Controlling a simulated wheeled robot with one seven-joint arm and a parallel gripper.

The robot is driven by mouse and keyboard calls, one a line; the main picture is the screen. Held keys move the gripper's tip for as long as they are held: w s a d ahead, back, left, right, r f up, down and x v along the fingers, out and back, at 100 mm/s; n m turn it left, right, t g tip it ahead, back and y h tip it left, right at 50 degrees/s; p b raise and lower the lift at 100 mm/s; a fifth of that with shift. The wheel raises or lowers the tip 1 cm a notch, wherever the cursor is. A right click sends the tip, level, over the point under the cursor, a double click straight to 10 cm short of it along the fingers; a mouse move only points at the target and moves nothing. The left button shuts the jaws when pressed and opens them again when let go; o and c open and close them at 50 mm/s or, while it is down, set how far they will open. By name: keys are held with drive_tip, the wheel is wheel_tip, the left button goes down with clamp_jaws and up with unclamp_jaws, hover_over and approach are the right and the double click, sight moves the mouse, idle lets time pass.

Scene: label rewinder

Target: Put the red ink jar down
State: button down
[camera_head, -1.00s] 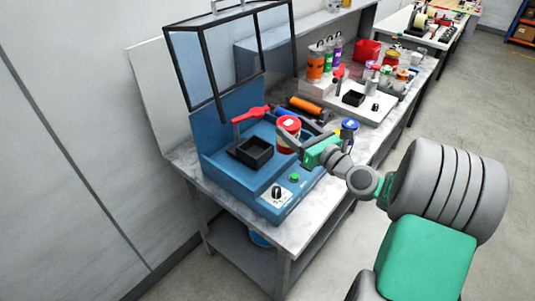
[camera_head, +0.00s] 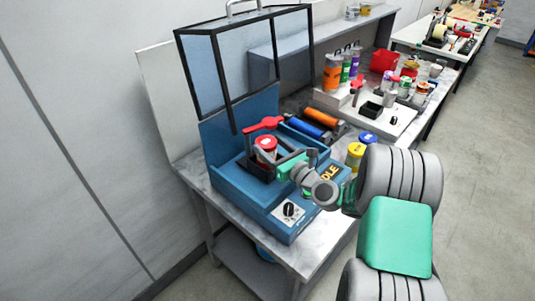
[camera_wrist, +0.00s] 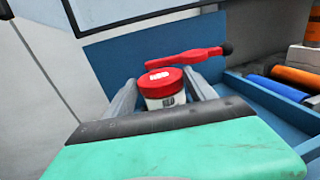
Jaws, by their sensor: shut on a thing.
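The red ink jar has a red lid and a white label; it shows in the head view (camera_head: 266,145) and in the wrist view (camera_wrist: 162,86). My gripper (camera_head: 270,158) is shut on the jar, with one finger on each side of it in the wrist view (camera_wrist: 160,98). The jar is upright at the black square holder (camera_head: 259,173) on the blue machine (camera_head: 232,182). My gripper hides much of the holder, so I cannot tell whether the jar's base touches its floor.
A red-handled lever (camera_head: 262,124) is just behind the jar. A raised clear guard (camera_head: 250,60) stands over the back of the machine. Blue (camera_head: 303,130) and orange (camera_head: 320,117) rollers lie to the right. Yellow jars (camera_head: 355,153) stand near my arm.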

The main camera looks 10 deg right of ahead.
drive_tip(key=shift+f, duration=0.75)
drive_tip(key=shift+s+r, duration=0.2)
drive_tip(key=shift+r, duration=0.05)
drive_tip(key=shift+w+f, duration=0.1)
drive_tip(key=shift+f, duration=0.05)
drive_tip(key=shift+c, duration=1.5)
unclamp_jaws()
drive_tip(key=shift+r, duration=0.25)
drive_tip(key=b+v, duration=0.2)
drive_tip(key=v, duration=1)
